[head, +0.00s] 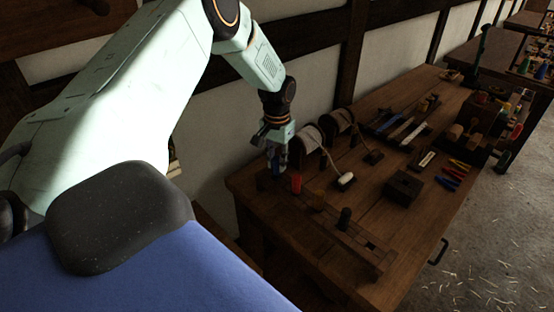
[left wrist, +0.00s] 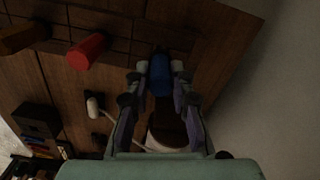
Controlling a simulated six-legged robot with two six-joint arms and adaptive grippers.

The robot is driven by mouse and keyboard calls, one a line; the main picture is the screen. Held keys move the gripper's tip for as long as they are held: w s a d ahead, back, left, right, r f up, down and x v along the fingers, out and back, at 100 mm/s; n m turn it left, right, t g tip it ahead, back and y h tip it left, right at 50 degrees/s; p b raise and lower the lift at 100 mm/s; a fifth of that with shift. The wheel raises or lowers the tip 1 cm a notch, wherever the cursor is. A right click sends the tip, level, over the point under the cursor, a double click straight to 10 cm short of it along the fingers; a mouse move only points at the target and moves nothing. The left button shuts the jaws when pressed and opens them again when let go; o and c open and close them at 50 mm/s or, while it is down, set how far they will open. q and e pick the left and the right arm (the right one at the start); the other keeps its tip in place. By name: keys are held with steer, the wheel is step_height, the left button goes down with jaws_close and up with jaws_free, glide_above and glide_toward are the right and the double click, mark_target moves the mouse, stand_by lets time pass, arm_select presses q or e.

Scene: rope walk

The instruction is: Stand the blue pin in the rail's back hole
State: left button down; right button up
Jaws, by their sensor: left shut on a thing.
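The blue pin (head: 276,172) is held upright between the fingers of my left gripper (head: 277,160), at the back end of the wooden rail (head: 372,258). In the left wrist view the blue pin (left wrist: 160,76) sits between the two fingertips of my left gripper (left wrist: 160,72), over the end of the rail (left wrist: 118,30). I cannot tell whether its lower end is in the hole, which is hidden. My right gripper is out of view.
Rope spools (head: 308,139) stand close behind my left gripper, with a rope running to a white-headed tool (head: 346,180). A dark wooden block (head: 404,187) and several coloured tools (head: 450,178) lie to the right. The wall is close behind the bench (head: 300,222).

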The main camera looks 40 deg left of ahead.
arm_select(q)
steer(key=shift+f, duration=0.35)
steer(key=shift+f+b, duration=0.3)
steer(key=shift+b, duration=0.05)
steer(key=c, duration=1.1)
jaws_free()
steer(key=shift+r, duration=0.1)
step_height(320, 180, up, 12)
steer(key=shift+f, duration=0.1)
steer(key=shift+s, duration=0.1)
